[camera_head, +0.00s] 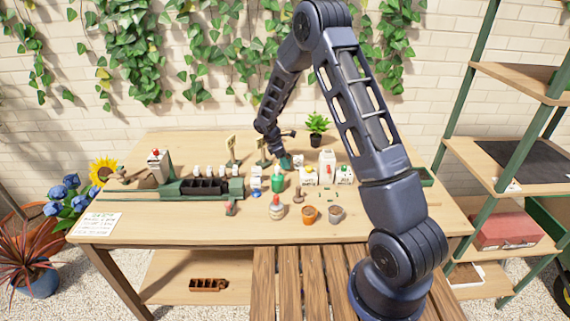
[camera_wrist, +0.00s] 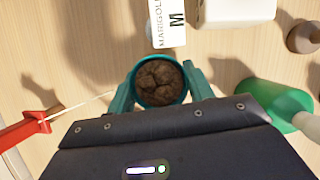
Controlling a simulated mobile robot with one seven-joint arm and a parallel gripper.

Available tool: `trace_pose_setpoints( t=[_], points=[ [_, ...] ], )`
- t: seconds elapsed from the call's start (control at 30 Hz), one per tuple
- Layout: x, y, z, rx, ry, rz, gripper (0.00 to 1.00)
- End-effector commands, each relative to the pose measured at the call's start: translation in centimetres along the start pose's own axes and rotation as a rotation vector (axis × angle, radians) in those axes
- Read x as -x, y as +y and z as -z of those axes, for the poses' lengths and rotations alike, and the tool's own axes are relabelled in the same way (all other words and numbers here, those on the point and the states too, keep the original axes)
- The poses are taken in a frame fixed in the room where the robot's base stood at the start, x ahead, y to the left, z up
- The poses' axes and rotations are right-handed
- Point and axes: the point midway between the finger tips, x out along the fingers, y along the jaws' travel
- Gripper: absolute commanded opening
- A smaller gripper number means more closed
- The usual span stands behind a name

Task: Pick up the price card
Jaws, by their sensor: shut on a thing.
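My gripper (camera_wrist: 160,88) has its teal fingers closed around the sides of a small round teal pot (camera_wrist: 133,82) filled with brown soil. In the head view my gripper (camera_head: 285,161) is at the back middle of the table, and the pot is hard to tell from the fingers. A white label card (camera_wrist: 167,24) reading MARIGOLD and M lies just beyond the pot. In the head view, small upright tan cards (camera_head: 231,146) stand left of my gripper, and a written white sheet (camera_head: 97,223) lies at the table's left front. I cannot tell which is the price card.
A green bottle (camera_wrist: 272,98) is close on the right; a red-ended tool (camera_wrist: 35,125) is on the left. White boxes (camera_head: 327,163), an orange pot (camera_head: 309,214) and a dark tray (camera_head: 205,186) crowd the table (camera_head: 150,225). The front of the table is mostly free.

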Motion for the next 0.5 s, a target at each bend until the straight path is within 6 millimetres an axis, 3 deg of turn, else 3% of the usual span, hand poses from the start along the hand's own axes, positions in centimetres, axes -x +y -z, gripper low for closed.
trace_pose_setpoints(
  t=[0.13,0.5],
  points=[
    [-1.5,0.0,0.7,0.000,-0.001,0.000,0.27],
    [-1.9,0.0,0.8,0.000,0.000,0.000,0.27]
  ],
)
